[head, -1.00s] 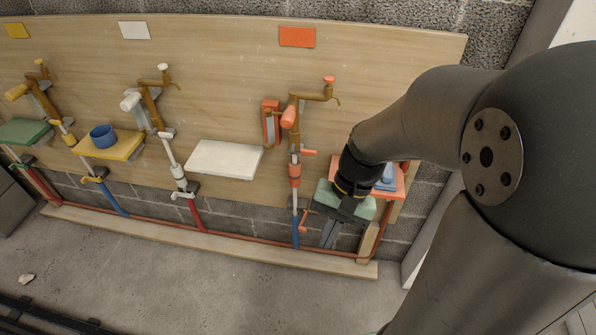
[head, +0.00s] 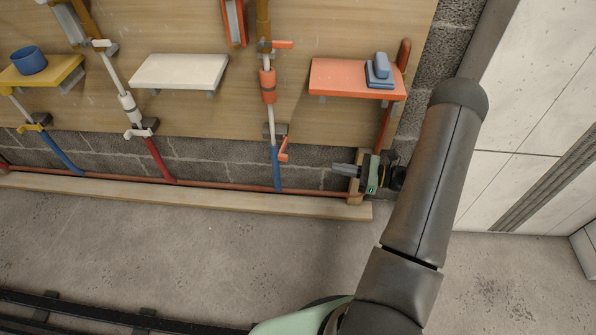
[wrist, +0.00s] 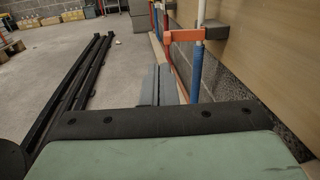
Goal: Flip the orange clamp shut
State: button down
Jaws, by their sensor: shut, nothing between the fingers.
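The orange clamp (head: 283,150) is beside a grey bracket (head: 273,130), where the orange pipe column meets a blue hose. Its lever angles downward in the head view. In the wrist view the orange clamp (wrist: 185,36) sticks out to the left of its bracket, above the blue hose. My gripper (head: 338,169) is low in front of the block wall, to the right of the clamp and a little lower in the picture. Its fingers point left and are apart from the clamp. In the wrist view the fingers (wrist: 157,84) are together and empty.
An orange shelf (head: 335,78) with a blue item (head: 380,70) is above my gripper. A red pipe (head: 225,187) and wooden kerb (head: 225,202) run along the wall base. An orange lever (head: 281,44) is higher on the column.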

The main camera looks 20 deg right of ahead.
jog(key=shift+w+d+f+m+t, duration=0.1)
jog(key=shift+d+f+m+t, duration=0.2)
jog(key=shift+d+f+t, duration=0.3)
jog(key=shift+a+f, duration=0.1)
jog(key=shift+a, duration=0.15)
jog(key=b+x, duration=0.4)
jog(key=x, duration=1)
jog(key=shift+f, duration=0.2)
jog(key=shift+a+h, duration=0.15)
jog(key=shift+h, duration=0.15)
